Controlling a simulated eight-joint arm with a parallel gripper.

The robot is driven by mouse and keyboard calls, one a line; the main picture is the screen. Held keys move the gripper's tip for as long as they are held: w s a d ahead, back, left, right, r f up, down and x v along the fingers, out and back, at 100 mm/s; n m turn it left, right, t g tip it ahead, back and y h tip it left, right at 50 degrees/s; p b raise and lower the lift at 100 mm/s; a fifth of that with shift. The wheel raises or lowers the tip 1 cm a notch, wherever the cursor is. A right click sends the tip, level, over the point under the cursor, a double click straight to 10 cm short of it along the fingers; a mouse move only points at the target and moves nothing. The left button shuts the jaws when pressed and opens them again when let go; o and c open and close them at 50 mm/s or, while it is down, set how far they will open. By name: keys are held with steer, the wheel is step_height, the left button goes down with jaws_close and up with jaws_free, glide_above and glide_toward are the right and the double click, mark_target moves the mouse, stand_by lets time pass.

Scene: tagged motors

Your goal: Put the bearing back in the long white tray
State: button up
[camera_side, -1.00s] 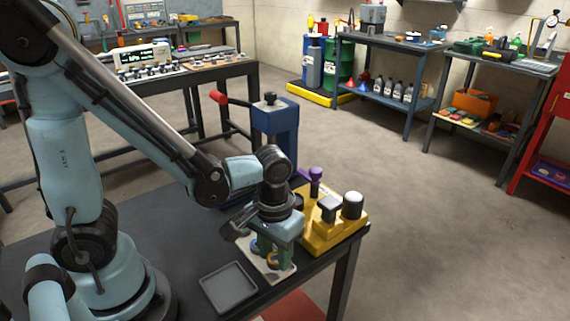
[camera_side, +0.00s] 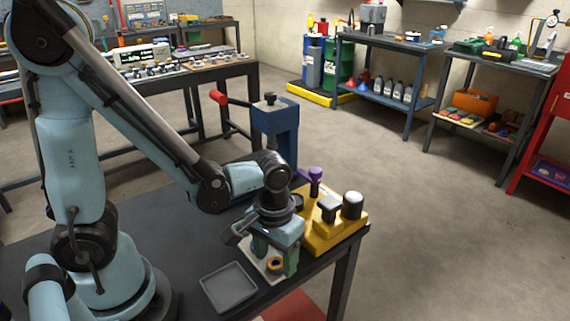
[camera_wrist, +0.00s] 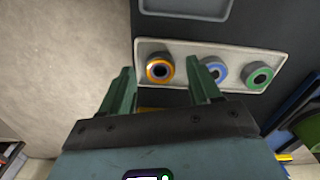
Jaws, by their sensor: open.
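The long white tray (camera_wrist: 200,44) lies on the dark bench and holds three ring-shaped bearings in a row. The orange bearing (camera_wrist: 160,59) is at its left end in the wrist view, the blue bearing (camera_wrist: 220,63) is right of the middle, and the green bearing (camera_wrist: 258,67) is at the right end. My gripper (camera_wrist: 162,68) is open, its two green fingers apart on either side of the orange bearing. In the side view my gripper (camera_side: 276,258) is low over the white tray (camera_side: 283,279) and hides part of it.
A grey square tray (camera_side: 228,287) is empty in front of the white tray. A yellow fixture (camera_side: 322,242) with black, white and purple-topped parts stands close to the right of my gripper. A blue vise (camera_side: 275,130) with a red-ended handle stands behind.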

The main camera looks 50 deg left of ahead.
mark_target(275, 262)
step_height(275, 262, up, 13)
steer(key=w+a+m+t, duration=0.2)
steer(key=a+m+t, duration=0.1)
steer(key=a+t, duration=0.3)
steer(key=shift+w+a+t, duration=0.25)
steer(key=shift+t, duration=0.35)
stand_by(0.4)
steer(key=shift+f, duration=0.1)
stand_by(1.1)
